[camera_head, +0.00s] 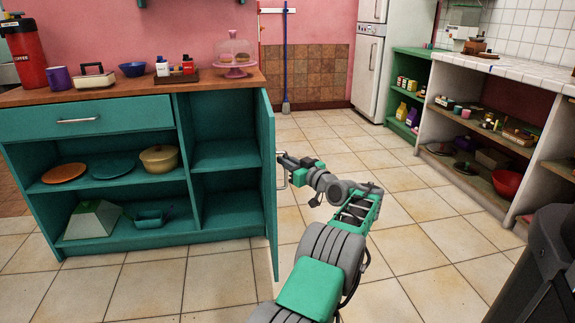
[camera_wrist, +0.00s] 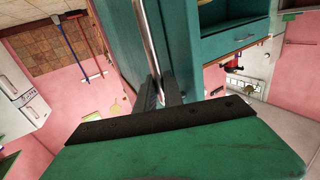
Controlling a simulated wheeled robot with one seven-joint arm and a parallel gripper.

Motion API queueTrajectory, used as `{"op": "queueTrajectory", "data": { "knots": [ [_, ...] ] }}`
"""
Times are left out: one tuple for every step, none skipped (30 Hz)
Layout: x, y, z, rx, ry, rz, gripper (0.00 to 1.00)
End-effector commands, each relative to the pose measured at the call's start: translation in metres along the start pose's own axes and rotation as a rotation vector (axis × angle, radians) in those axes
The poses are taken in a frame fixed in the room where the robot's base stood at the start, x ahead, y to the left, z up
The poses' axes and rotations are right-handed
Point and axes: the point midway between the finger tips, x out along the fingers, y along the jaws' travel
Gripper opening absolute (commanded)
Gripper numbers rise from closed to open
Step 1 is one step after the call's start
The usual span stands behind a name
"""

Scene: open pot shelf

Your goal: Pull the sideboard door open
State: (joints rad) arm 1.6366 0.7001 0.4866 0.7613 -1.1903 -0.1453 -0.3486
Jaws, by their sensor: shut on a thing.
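The teal sideboard (camera_head: 90,116) stands at the left in the head view. Its door (camera_head: 266,190) at the right end is swung wide open, seen nearly edge-on, and the compartment behind it shows two empty levels. My gripper (camera_head: 283,164) is at the outer side of the door, at the metal handle (camera_head: 281,177). In the wrist view, the two dark fingers of my gripper (camera_wrist: 160,90) are shut on the upright bar of the handle (camera_wrist: 147,35), beside the teal door (camera_wrist: 118,40). The fingertips are small in the head view.
A cake stand (camera_head: 235,60) and several other items stand on the sideboard top. Plates and a pot (camera_head: 159,158) sit on its open shelves. A white-framed shelf unit (camera_head: 480,120) stands at the right. The tiled floor between is clear around my arm.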

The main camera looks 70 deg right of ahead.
Motion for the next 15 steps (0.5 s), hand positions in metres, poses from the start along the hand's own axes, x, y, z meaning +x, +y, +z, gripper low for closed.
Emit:
{"op": "queueTrajectory", "data": {
  "knots": [
    [0.0015,-0.0006,-0.0015,-0.002,0.002,-0.002,0.0],
    [0.0016,-0.0007,-0.0016,-0.002,0.002,-0.002,0.0],
    [0.0017,-0.0007,-0.0018,-0.002,0.002,-0.002,0.0],
    [0.0017,-0.0006,-0.0019,-0.002,0.002,-0.002,0.0],
    [0.0015,-0.0005,-0.002,-0.002,0.002,-0.002,0.0],
    [0.0013,-0.0002,-0.002,-0.002,0.002,-0.001,0.0],
    [0.0011,0.0,-0.0021,-0.003,0.002,0.0,0.0],
    [0.0009,0.0003,-0.0022,-0.003,0.002,0.0,0.0],
    [0.0006,0.0007,-0.0022,-0.003,0.002,0.001,0.0],
    [0.0005,0.001,-0.0022,-0.003,0.002,0.002,0.0],
    [0.0003,0.0012,-0.0023,-0.003,0.002,0.002,0.0],
    [0.0001,0.0016,-0.0023,-0.003,0.002,0.003,0.15],
    [-0.0001,0.0018,-0.0023,-0.003,0.002,0.003,0.17],
    [-0.0004,0.002,-0.0021,-0.003,0.002,0.004,0.2],
    [-0.0008,0.0024,-0.0019,-0.003,0.002,0.004,0.2]
  ]
}}
